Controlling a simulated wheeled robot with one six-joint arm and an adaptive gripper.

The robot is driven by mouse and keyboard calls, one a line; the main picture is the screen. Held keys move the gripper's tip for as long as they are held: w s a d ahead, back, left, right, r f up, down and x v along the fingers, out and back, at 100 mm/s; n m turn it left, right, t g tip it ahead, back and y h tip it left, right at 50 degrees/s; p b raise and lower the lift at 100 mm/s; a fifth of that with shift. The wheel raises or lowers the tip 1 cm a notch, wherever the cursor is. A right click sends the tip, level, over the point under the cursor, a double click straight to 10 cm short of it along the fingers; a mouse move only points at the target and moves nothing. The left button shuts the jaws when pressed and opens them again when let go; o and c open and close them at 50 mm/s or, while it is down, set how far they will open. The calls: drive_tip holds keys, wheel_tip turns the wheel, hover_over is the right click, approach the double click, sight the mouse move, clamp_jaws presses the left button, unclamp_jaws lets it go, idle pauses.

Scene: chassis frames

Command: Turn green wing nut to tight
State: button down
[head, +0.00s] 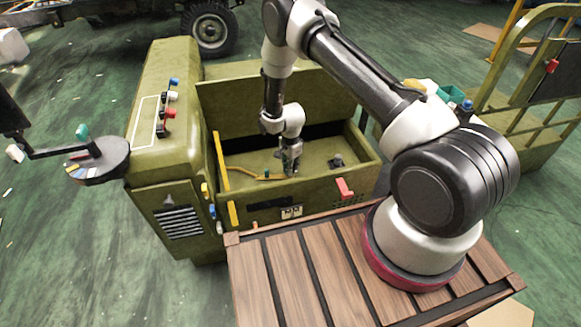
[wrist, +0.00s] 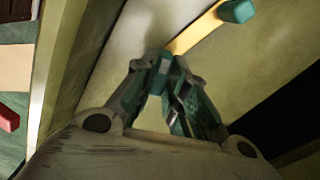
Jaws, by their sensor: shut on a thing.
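My gripper (head: 291,163) reaches down into the open olive compartment (head: 320,180) of the machine. In the wrist view my gripper (wrist: 163,62) has its fingertips drawn together on a small teal-green piece (wrist: 161,68), which I take to be the green wing nut. The fingers hide most of it, so its wing angle and how tight it sits cannot be told.
A yellow lever (head: 243,172) lies left of my gripper; its teal knob (wrist: 237,11) shows in the wrist view. A dark knob (head: 336,160) stands to the right. A red lever (head: 344,188) is on the compartment's front. Compartment walls surround the gripper.

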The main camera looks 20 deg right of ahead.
drive_tip(key=shift+m, duration=0.9)
drive_tip(key=c, duration=1.4)
unclamp_jaws()
drive_tip(key=shift+c, duration=0.2)
drive_tip(key=shift+r, duration=0.1)
wheel_tip(320, 180, up, 12)
